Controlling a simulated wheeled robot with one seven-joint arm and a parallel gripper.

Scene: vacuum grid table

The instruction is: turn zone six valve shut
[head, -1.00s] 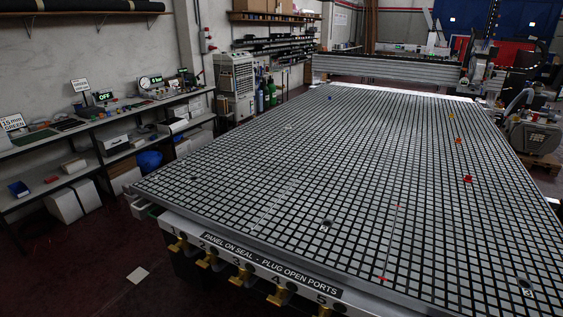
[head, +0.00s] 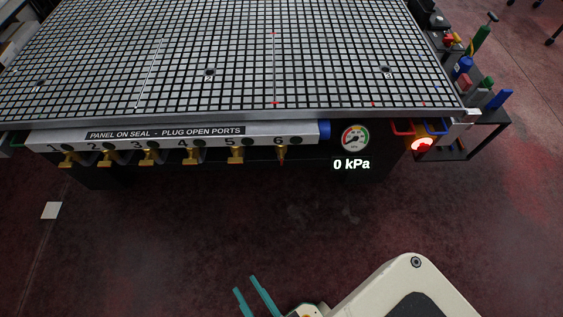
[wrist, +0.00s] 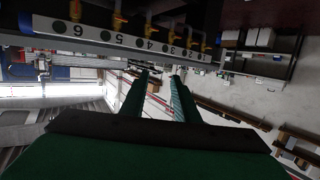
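The zone six valve (head: 282,158) is at the right end of a row of brass valves under the front rail of the grid table, below the number 6. Its thin handle looks reddish and hangs down. In the wrist view, which looks upside down, a brass valve (wrist: 75,10) shows at the left end of the row, probably this one. My gripper (head: 246,285) has two teal fingers, apart and empty, low in the head view, in front of the table and clear of the valves. The fingers also show in the wrist view (wrist: 159,77).
The other numbered valves (head: 186,155) sit in a row to the left. A gauge (head: 355,138) above a "0 kPa" readout (head: 351,164) and a red button (head: 422,144) are to the right. The floor (head: 170,240) before the table is mostly clear.

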